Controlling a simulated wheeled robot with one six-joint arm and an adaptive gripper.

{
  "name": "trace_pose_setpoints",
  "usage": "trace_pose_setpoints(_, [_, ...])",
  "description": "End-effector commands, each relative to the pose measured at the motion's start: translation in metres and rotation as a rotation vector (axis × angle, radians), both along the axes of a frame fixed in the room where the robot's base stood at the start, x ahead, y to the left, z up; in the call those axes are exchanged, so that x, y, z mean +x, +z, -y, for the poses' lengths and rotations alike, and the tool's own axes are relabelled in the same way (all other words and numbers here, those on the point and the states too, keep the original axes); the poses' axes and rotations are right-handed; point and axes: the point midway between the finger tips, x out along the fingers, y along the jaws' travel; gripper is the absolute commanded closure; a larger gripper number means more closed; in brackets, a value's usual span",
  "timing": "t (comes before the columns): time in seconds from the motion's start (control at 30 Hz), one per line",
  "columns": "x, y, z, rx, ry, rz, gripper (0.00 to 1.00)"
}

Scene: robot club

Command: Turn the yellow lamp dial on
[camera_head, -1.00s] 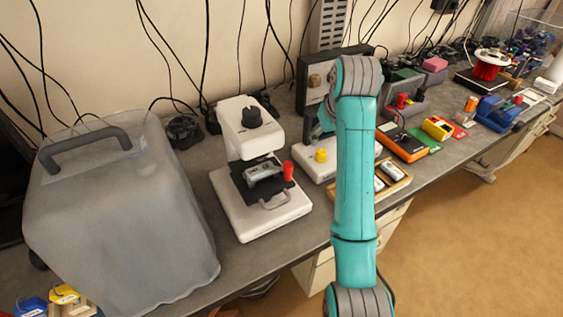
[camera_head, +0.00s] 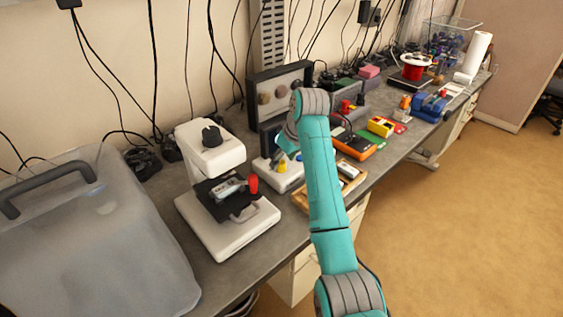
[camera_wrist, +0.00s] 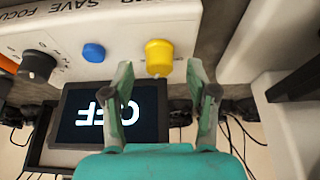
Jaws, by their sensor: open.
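The yellow dial (camera_wrist: 158,56) sits on the front of a white device (camera_wrist: 120,35) in the wrist view, which shows the device upside down. The dial lies just ahead of and between the fingertips of my gripper (camera_wrist: 160,82). The fingers are spread, one on each side, with nothing gripped; I cannot tell whether either touches the dial. A dark screen (camera_wrist: 110,115) behind the dial reads OFF. In the head view the yellow dial (camera_head: 283,168) shows small on the device's white base, left of my arm, which mostly hides my gripper.
A blue knob (camera_wrist: 94,53) and a black knob (camera_wrist: 38,66) are beside the dial. A white microscope-like machine (camera_head: 215,145) with a red knob stands left on the bench. A wooden tray (camera_head: 355,182) lies right of my arm. A large covered box (camera_head: 90,240) fills the left.

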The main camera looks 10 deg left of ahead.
Motion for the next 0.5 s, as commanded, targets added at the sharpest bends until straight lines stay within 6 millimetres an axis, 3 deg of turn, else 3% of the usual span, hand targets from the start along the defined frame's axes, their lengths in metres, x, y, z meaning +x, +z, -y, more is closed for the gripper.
trace_pose_setpoints(0.2, [0.004,-0.015,-0.005,0.000,0.000,0.000,0.42])
trace_pose_setpoints(0.5, [0.004,-0.017,-0.006,0.000,0.000,0.001,0.42])
